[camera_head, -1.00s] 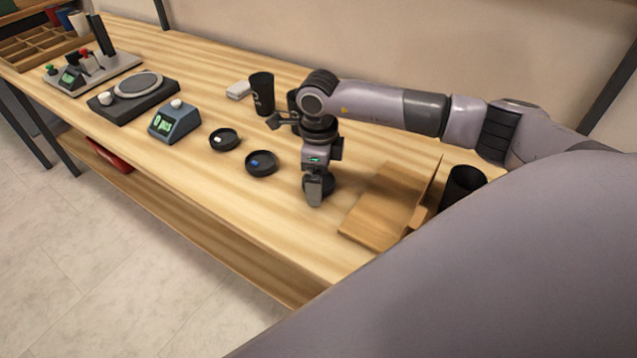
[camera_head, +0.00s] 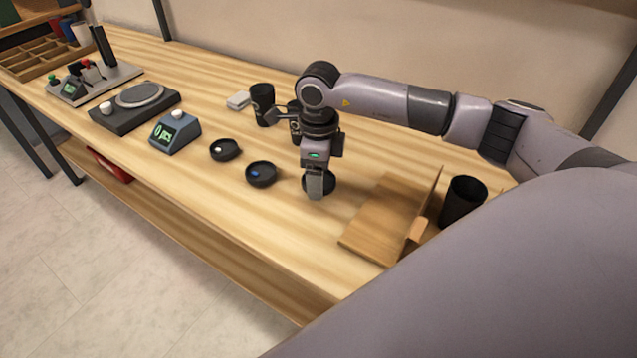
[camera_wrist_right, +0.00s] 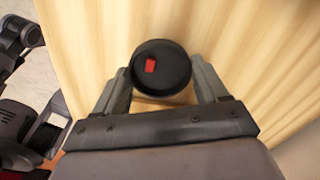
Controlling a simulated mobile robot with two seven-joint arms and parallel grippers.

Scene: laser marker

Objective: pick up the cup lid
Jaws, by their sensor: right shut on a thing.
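A round black cup lid with a red tab (camera_wrist_right: 161,68) sits between the fingers of my right gripper (camera_wrist_right: 162,84) in the right wrist view. The fingers press on its opposite sides. In the head view my right gripper (camera_head: 317,184) points down over the bench's front half, and the lid (camera_head: 330,183) shows partly behind the fingers. I cannot tell how far it is above the bench. Two more black lids lie to the left, one with a blue tab (camera_head: 262,174) and one with a white tab (camera_head: 225,149). My left gripper is not in view.
A brown tray (camera_head: 377,225) and a black cup (camera_head: 462,203) stand right of the gripper. Another black cup (camera_head: 262,104) stands behind it. A blue scale-like device (camera_head: 174,134) and a dark plate device (camera_head: 136,107) are farther left on the wooden bench (camera_head: 215,210).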

